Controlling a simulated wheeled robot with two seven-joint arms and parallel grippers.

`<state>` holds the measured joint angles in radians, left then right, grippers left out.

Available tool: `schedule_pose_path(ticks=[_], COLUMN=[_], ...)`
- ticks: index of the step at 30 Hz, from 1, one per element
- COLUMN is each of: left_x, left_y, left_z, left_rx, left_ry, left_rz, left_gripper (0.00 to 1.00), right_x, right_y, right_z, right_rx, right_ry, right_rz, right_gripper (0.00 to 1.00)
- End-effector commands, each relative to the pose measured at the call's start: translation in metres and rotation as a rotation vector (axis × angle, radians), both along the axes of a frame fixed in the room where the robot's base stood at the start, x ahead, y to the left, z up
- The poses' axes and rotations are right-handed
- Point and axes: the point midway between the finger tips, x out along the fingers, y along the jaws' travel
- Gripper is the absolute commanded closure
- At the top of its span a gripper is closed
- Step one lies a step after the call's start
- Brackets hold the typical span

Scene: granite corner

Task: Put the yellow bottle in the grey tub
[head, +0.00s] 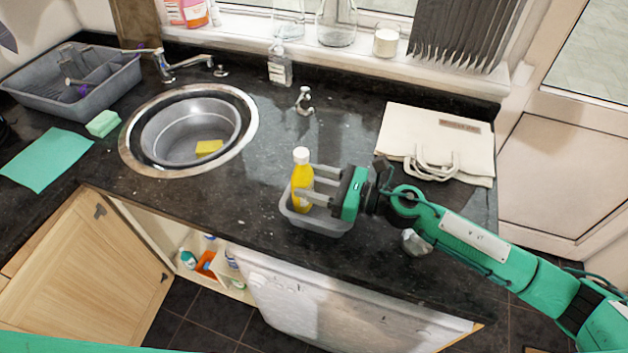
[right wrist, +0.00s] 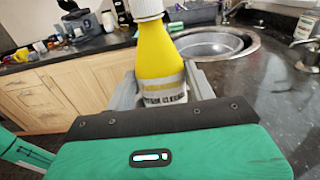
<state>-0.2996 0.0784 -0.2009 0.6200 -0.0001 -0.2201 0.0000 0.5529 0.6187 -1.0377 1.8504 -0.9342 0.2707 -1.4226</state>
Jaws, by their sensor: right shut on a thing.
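The yellow bottle (head: 301,185) has a white cap and stands roughly upright between the fingers of my right gripper (head: 315,184). My right gripper is shut on it. In the right wrist view the bottle (right wrist: 159,55) shows between the two grey fingers (right wrist: 160,88), with a pale label band low on it. The grey tub (head: 318,222) is on the dark counter near its front edge. The bottle is over or inside the tub's left part; whether its base touches the tub floor is hidden. My left gripper is not in view.
A round sink (head: 190,130) with a yellow sponge lies to the left. A cream bag (head: 437,141) lies at the right, and a clear glass-like object (head: 415,242) is under my right arm. An open cupboard is below the counter. The counter behind the tub is mostly clear.

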Motion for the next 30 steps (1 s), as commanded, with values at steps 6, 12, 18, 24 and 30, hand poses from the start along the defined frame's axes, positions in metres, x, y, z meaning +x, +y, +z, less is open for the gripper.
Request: schedule_pose_path(ticks=[6, 12, 18, 24, 30], left_x=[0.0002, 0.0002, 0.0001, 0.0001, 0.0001], left_y=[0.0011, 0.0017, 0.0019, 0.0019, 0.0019], left_z=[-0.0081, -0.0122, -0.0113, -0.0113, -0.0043], left_rx=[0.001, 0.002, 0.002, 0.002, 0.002], left_ry=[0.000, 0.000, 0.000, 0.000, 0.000], left_rz=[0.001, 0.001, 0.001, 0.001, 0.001], left_gripper=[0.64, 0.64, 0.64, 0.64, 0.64], right_x=[0.0001, 0.0001, 0.0000, 0.0000, 0.0002], right_y=[0.0003, 0.0003, 0.0000, 0.0000, -0.0002], right_z=[-0.0068, -0.0109, -0.0113, -0.0113, -0.0042], right_rx=[0.002, 0.002, 0.000, 0.000, 0.000], right_ry=[-0.002, -0.001, 0.000, 0.000, -0.001], right_rz=[0.000, 0.000, 0.000, 0.000, 0.000], right_gripper=[0.86, 0.86, 0.24, 0.24, 0.24])
